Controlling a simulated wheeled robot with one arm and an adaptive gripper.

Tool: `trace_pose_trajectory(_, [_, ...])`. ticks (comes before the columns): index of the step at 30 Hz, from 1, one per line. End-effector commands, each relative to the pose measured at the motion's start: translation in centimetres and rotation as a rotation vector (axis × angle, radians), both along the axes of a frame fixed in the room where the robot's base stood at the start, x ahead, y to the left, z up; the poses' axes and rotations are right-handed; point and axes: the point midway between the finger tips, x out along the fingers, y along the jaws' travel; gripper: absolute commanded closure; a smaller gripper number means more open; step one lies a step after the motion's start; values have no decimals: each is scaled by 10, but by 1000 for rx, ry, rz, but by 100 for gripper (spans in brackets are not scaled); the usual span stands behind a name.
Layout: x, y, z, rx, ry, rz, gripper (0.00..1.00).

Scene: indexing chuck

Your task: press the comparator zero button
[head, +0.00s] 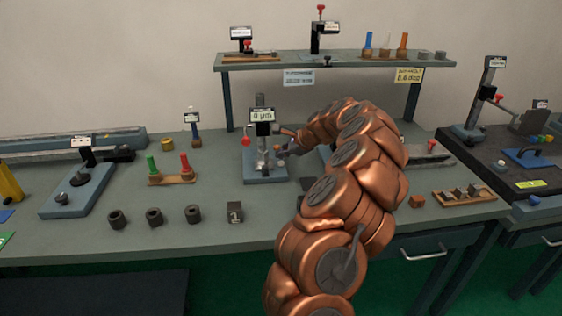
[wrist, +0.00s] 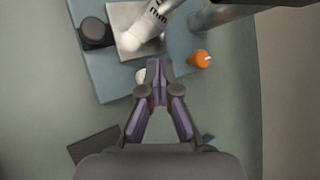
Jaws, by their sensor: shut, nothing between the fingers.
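The comparator stands near the middle of the bench in the head view, with a grey-blue base (head: 265,174), a column and a display (head: 262,115) that reads 0 µm. My gripper (head: 285,150) is at its right side, small and partly hidden by my arm. In the wrist view my gripper (wrist: 158,70) is shut and empty, its fingertips over the near edge of the blue base (wrist: 110,75). A pale round button (wrist: 141,76) shows just left of the fingertips, partly covered by them. I cannot tell whether they touch it. An orange knob (wrist: 200,60) lies to the right.
In the wrist view a dark round knob (wrist: 95,33) and a pale cylinder marked mm (wrist: 148,32) are beyond the fingertips. In the head view, red and green handled gauges (head: 170,170) stand left of the comparator, and several dark rings (head: 154,217) lie in front. A shelf (head: 330,62) is behind.

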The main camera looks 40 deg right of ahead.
Motion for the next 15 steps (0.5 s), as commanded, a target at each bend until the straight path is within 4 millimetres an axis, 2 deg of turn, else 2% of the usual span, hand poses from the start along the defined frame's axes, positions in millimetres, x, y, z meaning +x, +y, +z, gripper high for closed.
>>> trace_pose_trajectory(8, [0,0,1,0,0,0,100])
trace_pose_trajectory(15, [0,0,17,-1,0,1,100])
